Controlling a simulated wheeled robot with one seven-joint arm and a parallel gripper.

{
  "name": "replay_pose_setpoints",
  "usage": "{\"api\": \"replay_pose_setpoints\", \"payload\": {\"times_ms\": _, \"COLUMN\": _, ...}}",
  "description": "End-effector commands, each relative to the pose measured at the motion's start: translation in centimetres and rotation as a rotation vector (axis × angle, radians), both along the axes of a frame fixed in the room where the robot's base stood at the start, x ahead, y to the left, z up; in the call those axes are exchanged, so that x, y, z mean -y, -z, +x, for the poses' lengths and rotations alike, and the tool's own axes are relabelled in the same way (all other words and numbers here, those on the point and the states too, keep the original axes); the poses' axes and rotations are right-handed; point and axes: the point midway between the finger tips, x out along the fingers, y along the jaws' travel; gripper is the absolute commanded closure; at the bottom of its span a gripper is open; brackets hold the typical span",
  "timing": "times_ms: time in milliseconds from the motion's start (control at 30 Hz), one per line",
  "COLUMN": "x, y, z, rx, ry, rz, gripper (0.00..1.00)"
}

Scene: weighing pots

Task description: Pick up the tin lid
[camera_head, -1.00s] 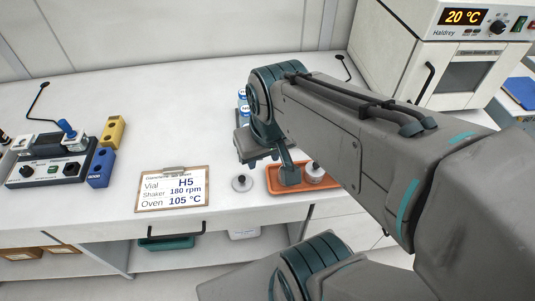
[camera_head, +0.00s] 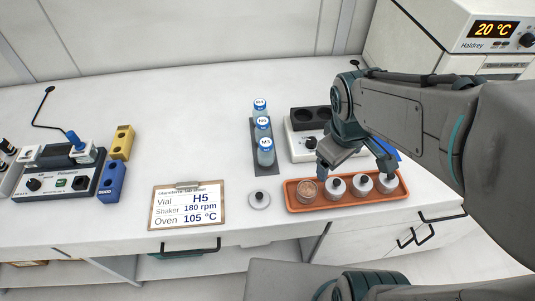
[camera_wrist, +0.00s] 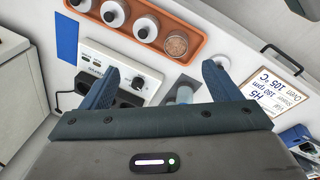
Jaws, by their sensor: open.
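The tin lid (camera_head: 259,200), a small grey disc with a knob, lies on the white bench between the clipboard and the orange tray (camera_head: 296,208). The tray holds an open tin (camera_head: 307,190) with brownish contents at its left end and several lidded tins to the right. My gripper (camera_head: 355,168) is open and empty above the back of the tray, to the right of the loose lid and apart from it. In the wrist view, the open fingers (camera_wrist: 163,80) show with nothing between them. There, a pale round piece by the right finger may be the lid, partly hidden.
Capped vials (camera_head: 265,150) stand in a dark rack behind the lid. A white device (camera_head: 299,145) with dark wells stands behind the tray. The clipboard (camera_head: 188,206) lies left of the lid. The bench's front edge is close.

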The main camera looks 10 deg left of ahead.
Motion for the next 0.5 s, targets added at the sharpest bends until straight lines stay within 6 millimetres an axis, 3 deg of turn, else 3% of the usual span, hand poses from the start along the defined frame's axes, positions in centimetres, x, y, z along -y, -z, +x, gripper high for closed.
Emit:
{"api": "replay_pose_setpoints", "payload": {"times_ms": 200, "x": -6.0, "y": 3.5, "z": 3.1, "rx": -0.127, "ry": -0.681, "rz": -0.122, "gripper": 0.16}}
{"api": "replay_pose_setpoints", "payload": {"times_ms": 500, "x": -14.8, "y": 9.0, "z": 3.6, "rx": -0.212, "ry": -1.514, "rz": -0.14, "gripper": 0.16}}
